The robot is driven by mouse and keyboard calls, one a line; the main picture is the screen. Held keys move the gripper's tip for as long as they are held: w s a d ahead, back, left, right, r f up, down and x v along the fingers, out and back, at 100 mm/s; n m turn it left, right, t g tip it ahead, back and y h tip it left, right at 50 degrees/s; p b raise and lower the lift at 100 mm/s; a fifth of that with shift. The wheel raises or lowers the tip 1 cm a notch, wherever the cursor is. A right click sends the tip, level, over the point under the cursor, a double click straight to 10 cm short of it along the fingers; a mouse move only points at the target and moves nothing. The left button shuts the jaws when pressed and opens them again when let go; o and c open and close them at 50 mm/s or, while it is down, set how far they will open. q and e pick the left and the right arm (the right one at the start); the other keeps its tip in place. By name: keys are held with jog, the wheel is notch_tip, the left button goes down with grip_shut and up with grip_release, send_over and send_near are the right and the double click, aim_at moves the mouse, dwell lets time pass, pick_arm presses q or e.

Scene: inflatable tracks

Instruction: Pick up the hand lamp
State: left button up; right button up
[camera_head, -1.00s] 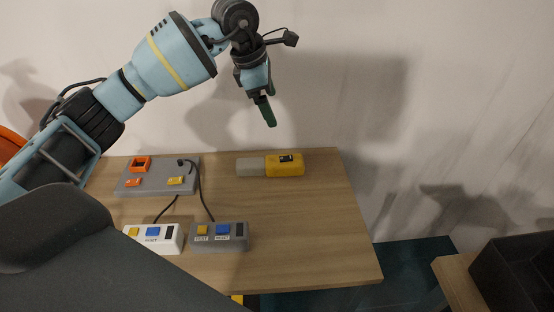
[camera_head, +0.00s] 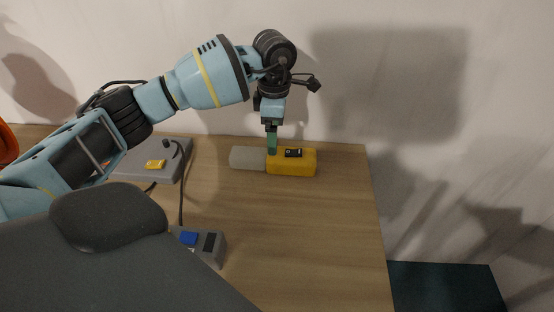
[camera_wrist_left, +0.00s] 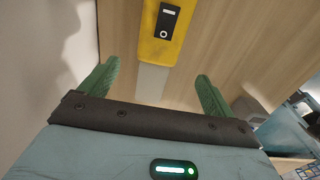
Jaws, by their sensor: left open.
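The hand lamp lies on the wooden table near its back edge. It has a yellow body (camera_head: 298,167) with a black switch panel and a grey end (camera_head: 248,158) pointing left. My left gripper (camera_head: 272,146) hangs fingers down over the lamp, around where the grey and yellow parts meet. In the left wrist view the two green fingers (camera_wrist_left: 157,88) are spread apart, and the lamp's yellow body (camera_wrist_left: 163,45) and part of its grey end (camera_wrist_left: 152,82) show between and ahead of them. Nothing is held. My right gripper is not in view.
A grey board (camera_head: 150,165) with a yellow switch and a cable lies at the left of the table (camera_head: 300,225). A grey box with a blue button (camera_head: 200,245) is at the front. The right side of the table is clear. A wall stands behind.

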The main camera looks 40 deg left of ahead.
pick_arm(q)
jog(key=shift+w+f, duration=0.2)
jog(key=shift+f, duration=3.25)
jog(key=shift+c, duration=0.4)
jog(key=c, duration=1.2)
jog(key=shift+c, duration=0.2)
jog(key=shift+r, duration=0.2)
jog(key=shift+r, duration=0.55)
notch_tip(320, 180, up, 2)
jog(key=shift+r, duration=0.25)
jog(key=s+d, duration=0.2)
jog(key=s, duration=0.5)
jog(key=s+d+r, duration=0.1)
jog(key=s+d, duration=0.2)
jog(key=s, duration=0.5)
jog(key=shift+d, duration=0.2)
